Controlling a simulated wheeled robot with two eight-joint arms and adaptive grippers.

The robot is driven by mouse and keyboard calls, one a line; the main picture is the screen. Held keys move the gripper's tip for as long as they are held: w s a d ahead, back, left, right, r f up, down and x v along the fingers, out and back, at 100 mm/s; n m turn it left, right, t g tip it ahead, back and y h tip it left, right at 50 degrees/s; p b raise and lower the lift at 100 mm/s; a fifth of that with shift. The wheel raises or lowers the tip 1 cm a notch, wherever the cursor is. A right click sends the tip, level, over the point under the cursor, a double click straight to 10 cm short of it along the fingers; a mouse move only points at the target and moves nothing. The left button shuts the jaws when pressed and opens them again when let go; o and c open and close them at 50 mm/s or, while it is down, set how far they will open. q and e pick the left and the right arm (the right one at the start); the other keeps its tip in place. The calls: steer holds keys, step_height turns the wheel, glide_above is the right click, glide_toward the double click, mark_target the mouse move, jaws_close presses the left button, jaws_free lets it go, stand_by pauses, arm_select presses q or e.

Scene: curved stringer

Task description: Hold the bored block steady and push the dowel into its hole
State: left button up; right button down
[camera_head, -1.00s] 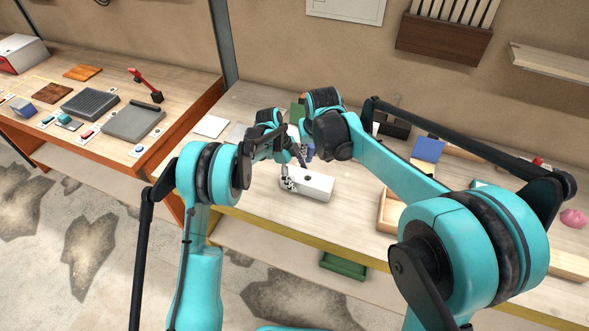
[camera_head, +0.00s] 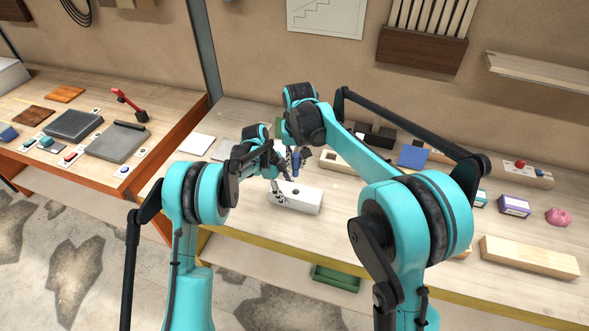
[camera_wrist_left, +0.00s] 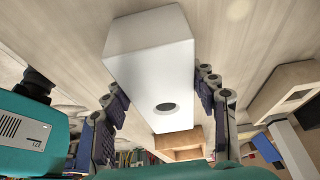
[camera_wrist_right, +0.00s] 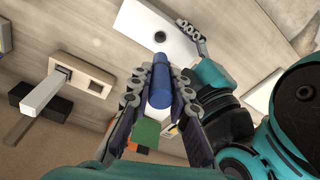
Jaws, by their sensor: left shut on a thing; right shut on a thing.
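The bored block is a white box with a round dark hole in its top (camera_head: 311,202), on the workbench in the head view. My left gripper (camera_head: 279,192) is shut on the block, one finger on each side in the left wrist view (camera_wrist_left: 163,90). My right gripper (camera_wrist_right: 160,88) is shut on the blue dowel (camera_wrist_right: 159,80). The dowel (camera_head: 295,164) hangs roughly upright above the block, apart from it. In the right wrist view its tip points toward the hole (camera_wrist_right: 160,36). My fingers partly hide the dowel.
A blue plate (camera_head: 412,156), a purple box (camera_head: 514,206) and a pink lump (camera_head: 558,217) stand on the right of the bench. A long wooden block (camera_head: 529,257) lies near its front right. A green tray (camera_head: 335,278) is below the bench. Bare bench lies before the block.

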mark_target(296, 176)
steer(key=shift+w+f+m+g, duration=0.2)
steer(key=shift+w+m+g, duration=0.15)
steer(key=shift+m+g, duration=0.25)
steer(key=shift+f, duration=3.15)
steer(key=shift+f, duration=2.65)
steer(key=shift+r, duration=2.4)
steer(key=shift+f, duration=1.15)
